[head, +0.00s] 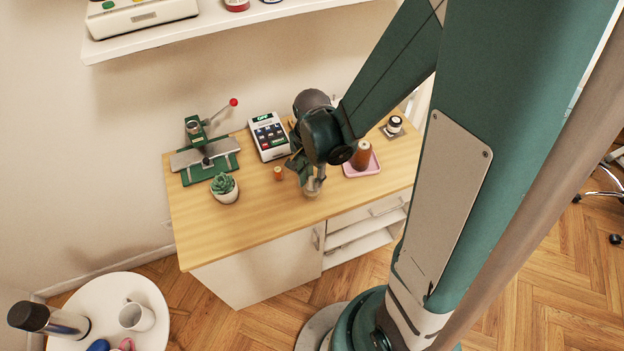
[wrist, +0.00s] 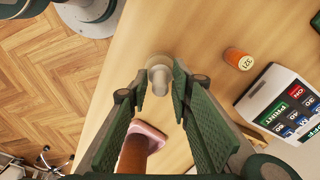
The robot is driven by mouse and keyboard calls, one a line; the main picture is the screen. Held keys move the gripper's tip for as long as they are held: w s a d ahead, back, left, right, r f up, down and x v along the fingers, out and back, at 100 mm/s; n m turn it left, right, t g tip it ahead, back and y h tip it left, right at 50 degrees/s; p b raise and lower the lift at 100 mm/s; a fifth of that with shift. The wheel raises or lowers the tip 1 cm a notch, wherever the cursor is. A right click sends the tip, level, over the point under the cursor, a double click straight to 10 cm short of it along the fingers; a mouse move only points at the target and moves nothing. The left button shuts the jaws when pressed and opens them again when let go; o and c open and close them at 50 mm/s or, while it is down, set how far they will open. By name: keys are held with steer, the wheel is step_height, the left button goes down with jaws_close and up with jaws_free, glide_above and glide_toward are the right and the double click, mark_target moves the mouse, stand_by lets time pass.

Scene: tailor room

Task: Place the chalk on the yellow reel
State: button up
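My gripper (head: 314,178) points down over the front part of the wooden worktop. In the wrist view its two green fingers (wrist: 160,88) are apart, with no clear contact on anything between them. A pale beige round piece (wrist: 158,68) shows between and just beyond the fingertips. It has a wider disc and a narrower whitish part. It also shows under the gripper in the head view (head: 311,191). I cannot tell whether this is the reel alone or the chalk on the reel. No other clear chalk or yellow reel shows.
A small orange spool (head: 278,173) stands left of the gripper. A brown cone (head: 361,155) stands on a pink tray (head: 375,163) to the right. A label printer (head: 269,136) is behind. A potted succulent (head: 225,188) and green press (head: 207,158) are at left. The front-left worktop is clear.

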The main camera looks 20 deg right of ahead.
steer(key=shift+r, duration=0.15)
stand_by(0.3)
step_height(320, 180, up, 12)
steer(key=p, duration=0.2)
steer(key=shift+p, duration=0.3)
stand_by(0.4)
stand_by(0.7)
step_height(320, 180, up, 14)
steer(key=n+t, duration=0.5)
steer(key=n, duration=0.5)
glide_above(312, 178)
steer(key=s, duration=0.5)
steer(key=shift+s+a+r+n+t, duration=0.15)
steer(key=shift+s+r+n+t, duration=0.3)
steer(key=shift+r+n+t, duration=0.15)
steer(key=shift+s+a+r+n+t, duration=0.1)
steer(key=shift+s+r+n+t, duration=0.4)
steer(key=shift+r+n, duration=0.2)
